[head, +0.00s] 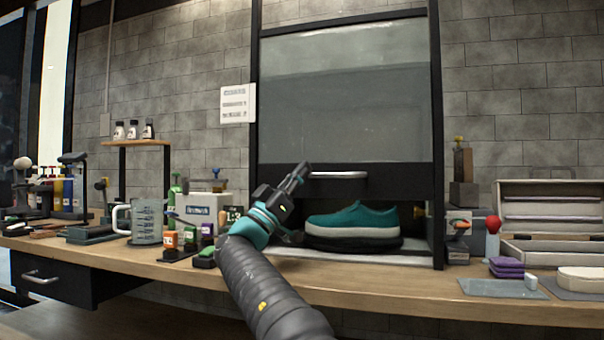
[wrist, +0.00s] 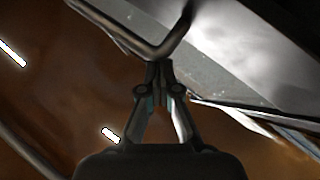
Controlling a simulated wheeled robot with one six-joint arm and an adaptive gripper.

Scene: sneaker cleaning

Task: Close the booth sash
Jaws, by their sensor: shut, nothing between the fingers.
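The booth sash (head: 345,95) is a glass panel with a black bottom rail and a silver bar handle (head: 338,175). It is partly lowered, with an open gap below its rail. A teal sneaker (head: 352,218) with a white and black sole sits inside the booth, seen through that gap. My gripper (head: 303,168) is shut and empty, its tips close to the left end of the handle. In the wrist view the shut fingertips (wrist: 158,68) lie right by the bent handle bar (wrist: 148,48); I cannot tell whether they touch it.
The wooden counter (head: 400,287) runs below the booth. Left of it stand a measuring jug (head: 146,221), small bottles and a white box (head: 203,206). Right are purple folded cloths (head: 507,267) and an open case (head: 550,215). The booth's black side posts flank the sash.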

